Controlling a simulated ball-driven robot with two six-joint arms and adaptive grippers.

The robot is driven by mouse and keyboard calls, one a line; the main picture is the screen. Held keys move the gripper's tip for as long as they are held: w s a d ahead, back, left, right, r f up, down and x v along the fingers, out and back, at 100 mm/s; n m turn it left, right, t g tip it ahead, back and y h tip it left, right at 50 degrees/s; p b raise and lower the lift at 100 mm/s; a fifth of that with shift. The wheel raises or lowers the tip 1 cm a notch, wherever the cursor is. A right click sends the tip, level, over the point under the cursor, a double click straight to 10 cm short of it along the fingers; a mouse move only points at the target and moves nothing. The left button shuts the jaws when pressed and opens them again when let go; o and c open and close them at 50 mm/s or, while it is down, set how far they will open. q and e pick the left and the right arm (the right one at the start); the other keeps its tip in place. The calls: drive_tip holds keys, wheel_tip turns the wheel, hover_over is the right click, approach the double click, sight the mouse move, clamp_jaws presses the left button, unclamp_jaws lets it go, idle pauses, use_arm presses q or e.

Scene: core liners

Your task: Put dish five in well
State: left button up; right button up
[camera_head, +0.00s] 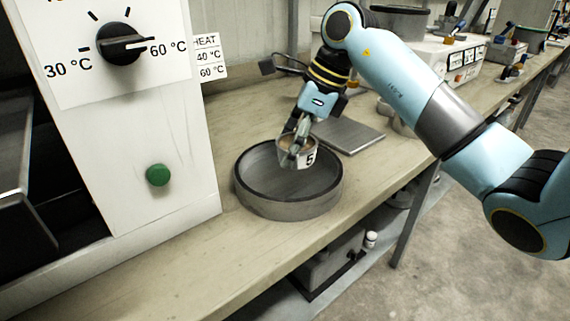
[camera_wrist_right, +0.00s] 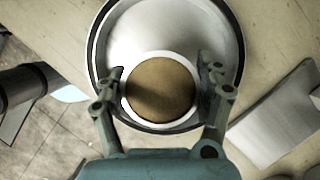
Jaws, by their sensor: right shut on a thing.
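Dish five (camera_head: 297,153) is a small light cup with a "5" on its label and brown material inside. My right gripper (camera_head: 298,138) is shut on its sides. It holds the dish over the well (camera_head: 262,199), a round grey metal basin on the bench, within the rim's outline. In the right wrist view the dish (camera_wrist_right: 160,88) sits between the two fingers of the gripper (camera_wrist_right: 162,84), with the pale well (camera_wrist_right: 128,38) behind it. I cannot tell whether the dish touches the well's floor. My left gripper is not in view.
A white panel with a dial (camera_head: 122,43) and green button (camera_head: 158,175) stands left of the well. A flat grey plate (camera_head: 347,135) lies on the bench behind it. The bench's front edge (camera_head: 300,246) runs close to the well.

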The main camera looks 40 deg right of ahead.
sight(285, 179)
drive_tip(key=shift+w+a+f, duration=0.35)
drive_tip(key=shift+w+f, duration=0.15)
drive_tip(key=shift+w, duration=0.25)
wheel_tip(285, 179, down, 4)
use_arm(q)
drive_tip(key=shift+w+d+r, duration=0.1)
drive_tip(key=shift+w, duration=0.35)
use_arm(e)
drive_tip(key=shift+f, duration=0.15)
drive_tip(key=o, duration=1.3)
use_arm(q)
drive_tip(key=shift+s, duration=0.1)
use_arm(e)
drive_tip(key=shift+o, duration=0.2)
